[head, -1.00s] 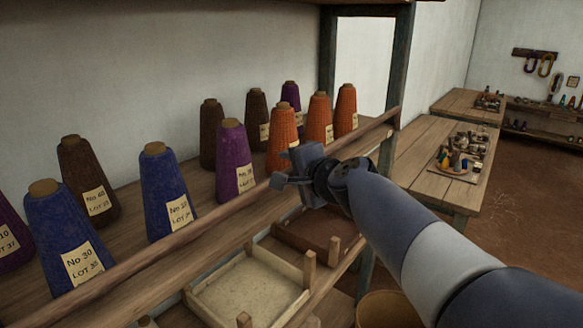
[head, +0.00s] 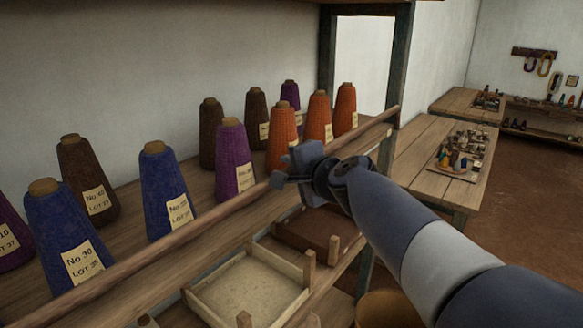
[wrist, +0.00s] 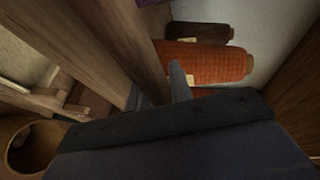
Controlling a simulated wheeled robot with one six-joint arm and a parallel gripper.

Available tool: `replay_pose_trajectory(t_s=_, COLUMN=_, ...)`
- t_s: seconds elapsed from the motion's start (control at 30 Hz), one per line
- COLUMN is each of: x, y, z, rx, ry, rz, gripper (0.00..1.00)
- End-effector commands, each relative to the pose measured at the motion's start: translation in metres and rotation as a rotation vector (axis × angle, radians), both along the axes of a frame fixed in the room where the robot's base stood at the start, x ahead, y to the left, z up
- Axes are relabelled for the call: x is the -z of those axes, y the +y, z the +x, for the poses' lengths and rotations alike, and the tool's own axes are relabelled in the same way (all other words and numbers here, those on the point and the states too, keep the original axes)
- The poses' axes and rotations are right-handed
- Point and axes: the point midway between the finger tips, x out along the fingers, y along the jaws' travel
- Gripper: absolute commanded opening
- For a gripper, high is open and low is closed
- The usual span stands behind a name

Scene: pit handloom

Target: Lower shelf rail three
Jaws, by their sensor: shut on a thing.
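The shelf rail (head: 210,221) is a long round wooden bar along the front edge of the shelf, in front of the yarn cones. It also runs through the wrist view (wrist: 115,45) as a brown bar. My gripper (head: 277,180) is at the rail near an orange cone and is shut on the rail. In the wrist view a grey finger (wrist: 179,82) lies against the cone side of the rail. The rail's far end is near the dark post.
Blue (head: 165,190), purple (head: 234,160), brown and orange (head: 282,138) cones stand on the shelf board just behind the rail. A pale tray (head: 250,290) and a brown tray are below. A dark post (head: 399,65) and a table (head: 440,170) are at right.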

Motion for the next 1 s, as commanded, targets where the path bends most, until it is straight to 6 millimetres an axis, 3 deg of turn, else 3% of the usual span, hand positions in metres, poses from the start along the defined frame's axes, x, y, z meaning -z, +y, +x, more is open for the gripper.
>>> replay_pose_trajectory(t_s=0.47, x=0.005, y=-0.003, z=-0.002, rx=0.000, ry=-0.030, rz=0.035, gripper=0.00)
replay_pose_trajectory(t_s=1.0, x=0.007, y=-0.015, z=-0.012, rx=-0.001, ry=-0.153, rz=0.194, gripper=0.00)
